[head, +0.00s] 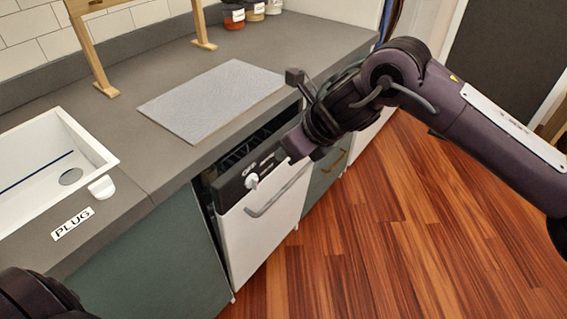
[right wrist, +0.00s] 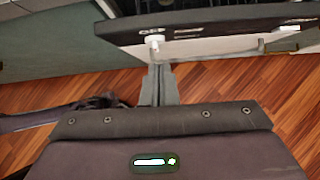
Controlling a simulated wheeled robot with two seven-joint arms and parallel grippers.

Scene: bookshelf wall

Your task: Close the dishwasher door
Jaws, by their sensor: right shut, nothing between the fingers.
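The dishwasher door (head: 265,230) is white with a black control strip along its top, a white knob (head: 251,181) and a grey bar handle (head: 278,192). It is partly open, its top leaning out from the counter, with a dark gap and a rack (head: 262,140) behind it. My right gripper (head: 286,154) is shut and empty at the right part of the control strip. In the right wrist view its closed fingers (right wrist: 158,72) point at the door's front (right wrist: 220,48), just below the knob. I cannot tell whether they touch it. My left gripper is out of view.
Above the door is a grey counter (head: 115,120) with a flat grey mat (head: 212,98), a wooden stand (head: 95,60), a white sink (head: 40,165) and jars (head: 233,15). Green cabinets (head: 150,255) flank the door. The wooden floor (head: 400,240) in front is clear.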

